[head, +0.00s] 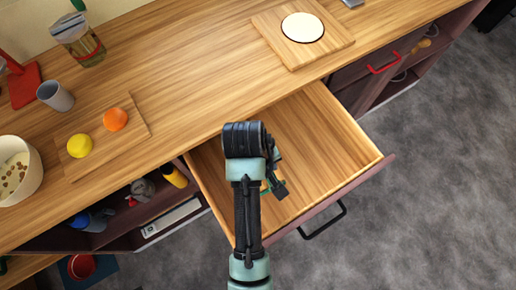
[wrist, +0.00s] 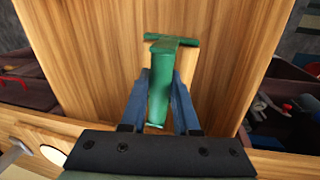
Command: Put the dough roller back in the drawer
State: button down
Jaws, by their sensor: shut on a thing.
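The drawer (head: 325,140) is pulled open below the counter, and its wooden inside looks otherwise empty. My gripper (wrist: 161,88) is shut on the green dough roller (wrist: 160,60), with one blue finger on each side of its shaft. The roller's crosswise end points away from my gripper, over the drawer's wooden floor (wrist: 95,40). In the head view my arm hides most of the gripper (head: 270,188) and the roller. They are over the left part of the open drawer. I cannot tell whether the roller touches the drawer floor.
The drawer's black handle (head: 323,220) is at its front. On the counter are a board with a white disc (head: 302,27), an orange (head: 115,119), a yellow fruit (head: 79,146), a grey cup (head: 55,95) and a white bowl (head: 20,170). Open shelves flank the drawer.

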jog(key=shift+n, duration=0.5)
jog(key=f+b, duration=0.2)
jog(key=f, duration=1.2)
jog(key=shift+w, duration=0.2)
